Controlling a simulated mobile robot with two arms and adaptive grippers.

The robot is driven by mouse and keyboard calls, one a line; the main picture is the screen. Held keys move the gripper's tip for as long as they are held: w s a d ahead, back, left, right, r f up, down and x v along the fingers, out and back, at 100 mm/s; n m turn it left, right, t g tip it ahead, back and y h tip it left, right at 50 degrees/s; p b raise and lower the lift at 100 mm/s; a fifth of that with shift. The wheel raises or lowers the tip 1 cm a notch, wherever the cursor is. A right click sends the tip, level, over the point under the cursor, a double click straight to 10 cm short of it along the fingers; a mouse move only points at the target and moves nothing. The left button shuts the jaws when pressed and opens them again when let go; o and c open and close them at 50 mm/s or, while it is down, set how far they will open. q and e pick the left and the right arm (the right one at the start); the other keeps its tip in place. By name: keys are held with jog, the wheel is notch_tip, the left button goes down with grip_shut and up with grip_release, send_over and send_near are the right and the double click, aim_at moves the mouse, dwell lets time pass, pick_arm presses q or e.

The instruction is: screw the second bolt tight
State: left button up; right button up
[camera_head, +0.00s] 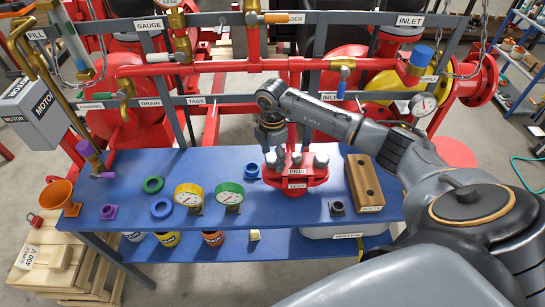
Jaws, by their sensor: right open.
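A red flange (297,181) labelled PN16 and TEST stands on the blue bench. Several grey bolts stand in its top, one of them at the right (321,160). My right gripper (273,147) reaches down over the left part of the flange, with its fingers pointing downward. It is open, close to the left bolts; I cannot tell whether it touches one. The wooden bolt block (365,182) labelled BOLTS lies to the right of the flange, with dark holes in its top. Which bolt is the second one is not marked. My left gripper is not in view.
The blue bench (150,231) also carries a yellow gauge (188,196), a green gauge (230,195), coloured rings and an orange funnel (59,194). A red pipe (230,67) and grey labelled rails run behind. The bench's front left has free room.

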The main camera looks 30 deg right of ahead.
notch_tip(320, 180, up, 11)
dwell(0.3)
dwell(0.5)
